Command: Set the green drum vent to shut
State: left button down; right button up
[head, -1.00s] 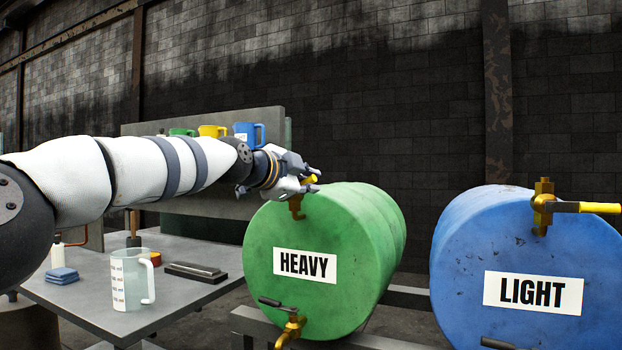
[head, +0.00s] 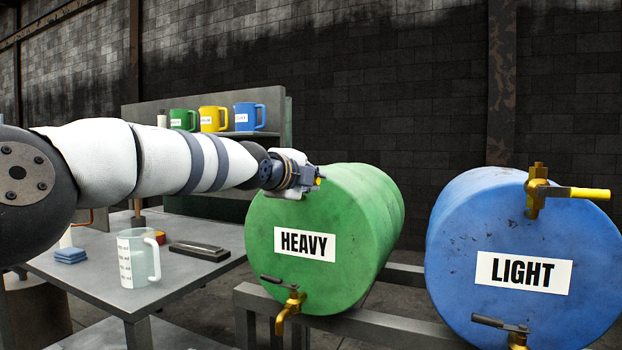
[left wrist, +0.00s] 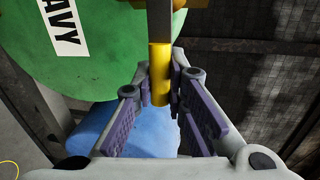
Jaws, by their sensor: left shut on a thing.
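The green drum (head: 330,205), labelled HEAVY, lies on its side on a grey stand. Its vent is at the top of the front face, mostly hidden by my left gripper (head: 305,182) in the head view. A bit of the yellow vent handle (head: 319,181) shows at the fingers. In the left wrist view my left gripper (left wrist: 160,88) is shut on the yellow handle (left wrist: 159,88), which lies between its fingertips. A grey lever shank (left wrist: 160,22) runs up from it towards the brass vent body. The vent's exact setting cannot be told. My right gripper is not in view.
The blue drum (head: 480,225), labelled LIGHT, is to the right; its vent handle (head: 588,193) points right. A brass tap (head: 291,300) sticks out low on the green drum. A clear jug (head: 133,258) stands on the bench (head: 190,280). Mugs (head: 213,119) stand on a shelf behind.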

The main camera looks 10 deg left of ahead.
pick_arm(q)
jog(key=shift+f, duration=0.15)
jog(key=c, duration=1.6)
grip_release()
jog(key=v, duration=0.7)
jog(key=shift+s, duration=0.25)
